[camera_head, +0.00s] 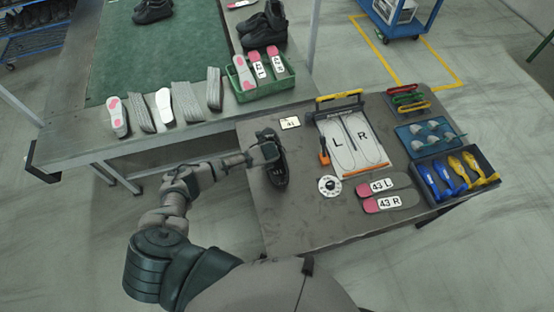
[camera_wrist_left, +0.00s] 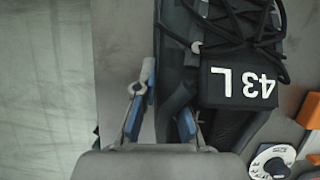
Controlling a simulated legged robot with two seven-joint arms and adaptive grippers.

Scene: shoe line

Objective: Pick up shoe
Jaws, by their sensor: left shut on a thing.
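A black lace-up shoe (camera_head: 277,172) stands on the near left part of the grey table (camera_head: 300,225). In the left wrist view the shoe (camera_wrist_left: 232,125) carries a black tag (camera_wrist_left: 240,86) marked 43 L in white. My left gripper (camera_head: 263,153) is at the shoe's left side. In the left wrist view its two blue-padded fingers (camera_wrist_left: 163,118) are on either side of the shoe's dark edge, shut on it. The exact contact at the fingertips is partly hidden. My right gripper is not in view.
Right of the shoe are a white dial (camera_head: 329,186), a board marked L and R (camera_head: 350,143), insoles marked 43 L (camera_head: 383,186) and 43 R (camera_head: 391,201), and tool bins (camera_head: 452,175). A card (camera_head: 290,122) lies behind. The table's near middle is clear.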

